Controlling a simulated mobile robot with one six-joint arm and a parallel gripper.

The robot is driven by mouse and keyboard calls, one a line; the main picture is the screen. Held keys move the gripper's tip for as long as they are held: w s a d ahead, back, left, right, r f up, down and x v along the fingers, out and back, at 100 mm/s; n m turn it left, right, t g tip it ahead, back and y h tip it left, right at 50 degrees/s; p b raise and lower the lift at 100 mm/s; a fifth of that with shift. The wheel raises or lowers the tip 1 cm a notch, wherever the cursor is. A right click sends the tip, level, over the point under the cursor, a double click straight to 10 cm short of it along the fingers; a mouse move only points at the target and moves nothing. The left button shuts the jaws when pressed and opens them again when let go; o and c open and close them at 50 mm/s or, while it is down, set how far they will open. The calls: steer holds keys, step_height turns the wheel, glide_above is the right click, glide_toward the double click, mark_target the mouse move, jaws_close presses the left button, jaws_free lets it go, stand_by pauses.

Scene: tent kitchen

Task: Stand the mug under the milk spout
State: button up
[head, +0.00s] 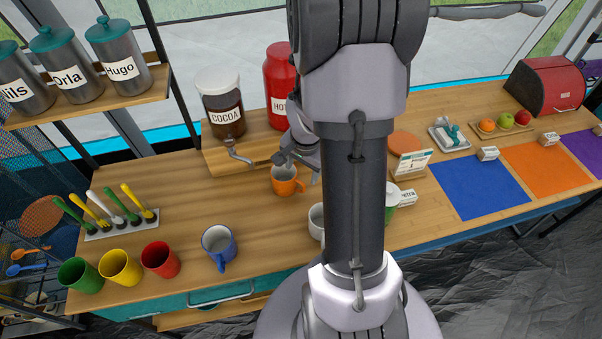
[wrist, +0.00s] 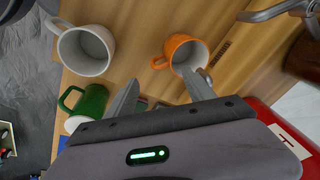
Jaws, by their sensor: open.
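An orange mug (head: 285,187) stands upright on the wooden counter, in front of the dispenser shelf. My gripper (head: 288,163) is just above and behind it. In the wrist view my gripper (wrist: 168,80) is open and empty; its right fingertip overlaps the rim of the orange mug (wrist: 186,50), and I cannot tell whether they touch. A red dispenser (head: 279,88), its label partly hidden and starting with "HO", stands behind my arm. Its spout is hidden, and I cannot read "milk" anywhere. A cocoa dispenser (head: 223,108) is to its left, with a metal spout (head: 238,156).
A white mug (head: 315,220) is partly behind my arm. A green mug (wrist: 90,103) is near it. A blue mug (head: 218,244) stands front left, beside red, yellow and green cups (head: 120,268). A spoon rack (head: 120,222) is behind them. Counter left of the orange mug is clear.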

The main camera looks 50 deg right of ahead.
steer(key=a+r+n+t+p, duration=0.15)
steer(key=a+r+n, duration=0.35)
steer(key=a+r, duration=1.15)
steer(key=s+a+r+n+t+y, duration=0.25)
steer(key=s+a+r+n, duration=0.45)
steer(key=s+a, duration=0.4)
steer(key=shift+m+y, duration=0.35)
steer(key=shift+m, duration=0.05)
steer(key=shift+s+b+x, duration=0.15)
steer(key=shift+b+x, duration=0.9)
steer(key=shift+b, duration=0.4)
steer(key=shift+s+b+x, duration=0.2)
steer(key=shift+b+x, duration=0.85)
steer(key=shift+b, duration=0.4)
steer(key=shift+a+f, duration=0.1)
steer(key=shift+f, duration=0.05)
